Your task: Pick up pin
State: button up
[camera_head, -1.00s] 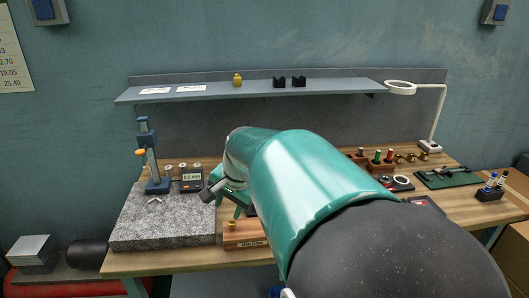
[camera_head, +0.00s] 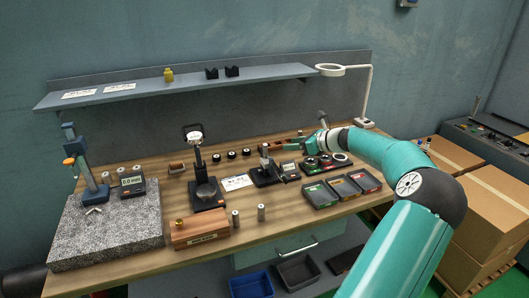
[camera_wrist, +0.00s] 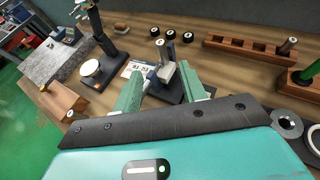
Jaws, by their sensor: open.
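My gripper (camera_wrist: 160,84) is open in the wrist view, its two green fingers apart. No object is held between them; a small gauge stand (camera_wrist: 163,72) shows beyond the gap. In the head view my gripper (camera_head: 303,143) is above the bench's back right part, small and partly hidden by my wrist. I cannot tell for certain which thing is the pin. A metal-topped peg (camera_wrist: 288,45) stands in a long wooden rack (camera_wrist: 232,44), right of my fingers. A green-handled piece (camera_wrist: 305,73) is nearer, at the right edge. Small metal pieces (camera_head: 94,210) lie on the granite plate.
The granite plate (camera_head: 105,244) carries a blue height stand (camera_head: 88,178). A dial stand (camera_head: 203,183), a wooden block (camera_head: 199,235), two metal cylinders and several open trays (camera_head: 320,196) occupy the bench. A ring lamp (camera_head: 367,95) stands at the back right; a shelf (camera_head: 125,90) overhangs the rear.

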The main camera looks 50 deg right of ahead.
aim_at(265, 144)
jog(key=x, duration=1.3)
jog(key=shift+w+d+f, duration=0.1)
jog(key=shift+w+f, duration=0.1)
jog(key=shift+w, duration=0.05)
grip_shut()
